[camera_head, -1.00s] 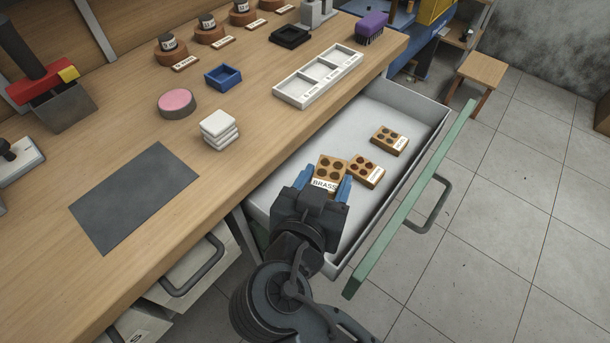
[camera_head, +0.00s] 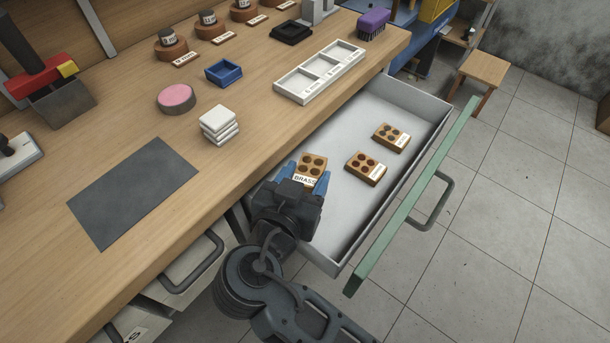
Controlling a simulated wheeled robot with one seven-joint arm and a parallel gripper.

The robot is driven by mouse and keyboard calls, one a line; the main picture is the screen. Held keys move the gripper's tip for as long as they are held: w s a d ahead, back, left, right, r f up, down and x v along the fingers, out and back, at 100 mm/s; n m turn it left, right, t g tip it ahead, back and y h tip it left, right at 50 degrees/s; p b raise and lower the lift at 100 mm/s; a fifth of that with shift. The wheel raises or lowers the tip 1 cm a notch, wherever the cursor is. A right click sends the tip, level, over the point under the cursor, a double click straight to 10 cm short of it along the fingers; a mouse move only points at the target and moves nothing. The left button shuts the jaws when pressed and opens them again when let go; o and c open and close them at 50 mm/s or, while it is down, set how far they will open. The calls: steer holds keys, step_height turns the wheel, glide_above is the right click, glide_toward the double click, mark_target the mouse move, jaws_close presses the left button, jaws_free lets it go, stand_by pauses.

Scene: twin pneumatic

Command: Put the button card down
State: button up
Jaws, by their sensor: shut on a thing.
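The button card (camera_head: 312,164) is a small brown card with dark round buttons and a white label reading BRASS. My gripper (camera_head: 306,178) has blue fingertips on both sides of the card and is shut on it. It holds the card over the left part of the open drawer (camera_head: 345,215). I cannot tell whether the card touches the drawer floor. Two similar cards lie flat in the drawer: one in the middle (camera_head: 366,168), one farther back (camera_head: 391,137). The near edge of the held card is partly hidden by my gripper.
The drawer's green front (camera_head: 412,205) with its handle stands out to the right. On the wooden bench are a dark grey mat (camera_head: 133,192), white stacked tiles (camera_head: 219,125), a pink round pad (camera_head: 177,98), a blue tray (camera_head: 223,73) and a white three-part tray (camera_head: 319,73).

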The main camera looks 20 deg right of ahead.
steer(key=shift+f+b, duration=0.3)
steer(key=shift+f, duration=0.1)
steer(key=o, duration=0.9)
steer(key=shift+c, duration=0.2)
steer(key=shift+r, duration=0.1)
steer(key=shift+r+p, duration=0.25)
steer(key=shift+p, duration=0.15)
steer(key=v, duration=1.2)
steer(key=shift+r, duration=0.35)
